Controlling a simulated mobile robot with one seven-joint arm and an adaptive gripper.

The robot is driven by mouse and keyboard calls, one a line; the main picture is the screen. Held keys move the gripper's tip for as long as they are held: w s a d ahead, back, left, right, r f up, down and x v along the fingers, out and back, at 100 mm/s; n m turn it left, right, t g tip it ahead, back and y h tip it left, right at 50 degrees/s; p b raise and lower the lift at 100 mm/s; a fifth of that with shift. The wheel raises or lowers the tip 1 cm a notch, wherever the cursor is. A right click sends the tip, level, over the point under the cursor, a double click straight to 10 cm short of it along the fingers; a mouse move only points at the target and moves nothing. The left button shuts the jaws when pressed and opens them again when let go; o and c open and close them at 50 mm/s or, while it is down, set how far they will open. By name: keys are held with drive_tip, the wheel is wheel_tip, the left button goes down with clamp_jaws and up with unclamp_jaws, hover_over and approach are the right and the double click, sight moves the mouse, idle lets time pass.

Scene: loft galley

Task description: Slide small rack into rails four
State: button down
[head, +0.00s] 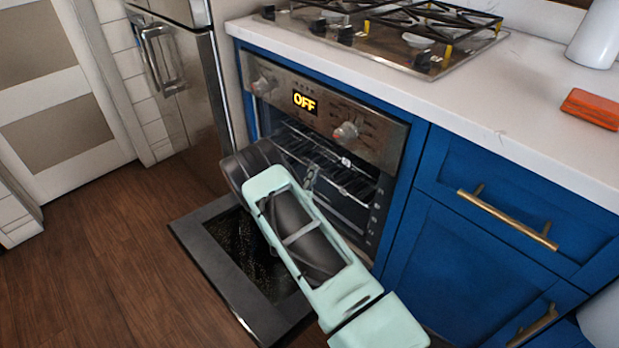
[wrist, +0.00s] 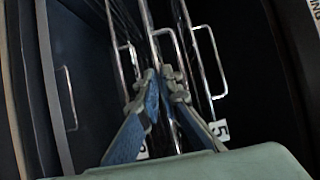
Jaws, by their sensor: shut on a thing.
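The oven (head: 330,135) stands open with its door folded down, and wire racks show inside it. My gripper (head: 311,178) is at the oven opening. In the wrist view my gripper (wrist: 164,86) has its two blue-padded fingers shut on the front wire of a rack, which I take for the small rack (wrist: 166,34). Its front wire runs between the fingertips. Its rear and side edges are hidden or too dark to make out, so I cannot tell which rails it sits in. A white label reading 5 (wrist: 220,129) is right of the fingers; another label (wrist: 142,151) is partly hidden.
The lowered oven door (head: 215,265) lies below my arm. Other wire handles (wrist: 212,60) flank the held rack closely. A blue cabinet (head: 490,220) with brass handles is to the right, a steel fridge (head: 175,90) to the left. Wooden floor (head: 100,260) is clear at left.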

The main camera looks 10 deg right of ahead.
sight(324, 166)
drive_tip(key=shift+w+d+b, duration=0.5)
drive_tip(key=shift+w+d, duration=0.25)
drive_tip(key=shift+d, duration=0.35)
drive_tip(key=shift+w+d+b, duration=0.5)
drive_tip(key=shift+w+d, duration=0.25)
drive_tip(key=shift+d, duration=0.35)
drive_tip(key=c, duration=2)
unclamp_jaws()
drive_tip(key=shift+c, duration=0.2)
drive_tip(key=shift+s, duration=0.2)
